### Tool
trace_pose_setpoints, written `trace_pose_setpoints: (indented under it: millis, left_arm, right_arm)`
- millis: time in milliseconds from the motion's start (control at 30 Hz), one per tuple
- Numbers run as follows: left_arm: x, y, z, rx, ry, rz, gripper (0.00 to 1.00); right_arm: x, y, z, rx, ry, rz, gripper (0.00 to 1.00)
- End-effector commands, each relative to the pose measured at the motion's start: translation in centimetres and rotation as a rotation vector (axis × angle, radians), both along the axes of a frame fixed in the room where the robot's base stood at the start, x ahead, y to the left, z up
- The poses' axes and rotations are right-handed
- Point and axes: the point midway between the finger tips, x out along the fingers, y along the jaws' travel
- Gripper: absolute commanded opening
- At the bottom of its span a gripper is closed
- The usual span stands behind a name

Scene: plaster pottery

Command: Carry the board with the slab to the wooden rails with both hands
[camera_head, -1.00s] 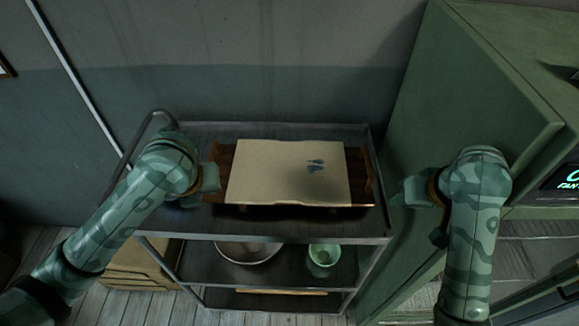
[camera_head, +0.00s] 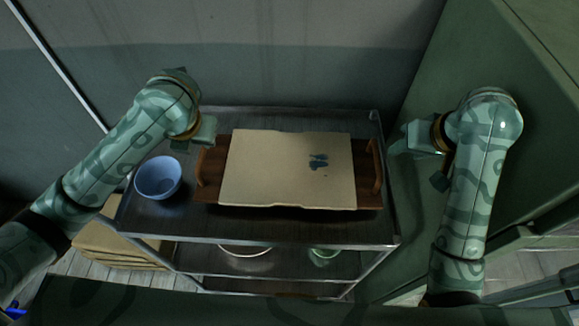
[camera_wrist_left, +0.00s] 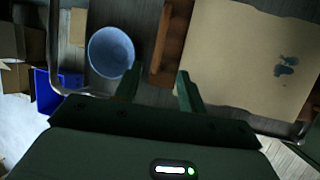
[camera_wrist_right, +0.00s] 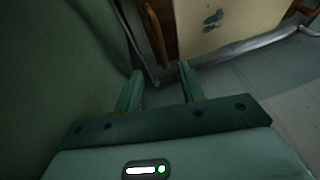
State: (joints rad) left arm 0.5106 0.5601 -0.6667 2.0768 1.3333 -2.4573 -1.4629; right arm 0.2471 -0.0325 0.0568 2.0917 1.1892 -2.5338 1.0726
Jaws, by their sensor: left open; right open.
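The brown wooden board (camera_head: 208,185) lies on the top shelf of a metal cart, with a raised handle at each end. The beige slab (camera_head: 285,178) lies flat on it, with blue marks right of its middle. My left gripper (camera_head: 207,131) is open and empty near the board's left handle, apart from it. In the left wrist view the handle (camera_wrist_left: 165,50) lies beyond the fingers. My right gripper (camera_head: 399,140) is open and empty, right of the board's right handle (camera_head: 376,166). That handle also shows in the right wrist view (camera_wrist_right: 153,32). I cannot make out the wooden rails.
A blue bowl (camera_head: 158,178) stands on the cart's top shelf (camera_head: 270,227), left of the board. A pale bowl (camera_head: 245,251) and a green bowl (camera_head: 324,256) are on the shelf below. A green cabinet (camera_head: 480,65) stands close on the right. A wall is behind.

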Motion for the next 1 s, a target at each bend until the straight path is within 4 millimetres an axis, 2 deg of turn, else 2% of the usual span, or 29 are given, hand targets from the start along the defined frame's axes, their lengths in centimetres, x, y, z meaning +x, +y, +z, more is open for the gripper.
trace_pose_setpoints:
  millis: [167,700,833,1000]
  left_arm:
    - [0.8,0.4,-2.1,0.0,0.002,0.004,0.41]
    - [4.8,2.4,-11.6,0.001,0.001,0.002,0.41]
    - [5.5,2.8,-13.2,0.002,0.001,0.001,0.41]
    - [6.0,3.0,-14.2,0.001,-0.001,0.0,0.41]
  right_arm:
    - [0.8,0.3,-2.2,-0.004,0.005,0.0,0.41]
    - [4.8,2.4,-11.6,-0.003,0.003,0.002,0.41]
    - [5.5,2.7,-13.2,-0.002,0.002,0.002,0.41]
    - [6.0,3.0,-14.2,-0.001,0.0,0.002,0.41]
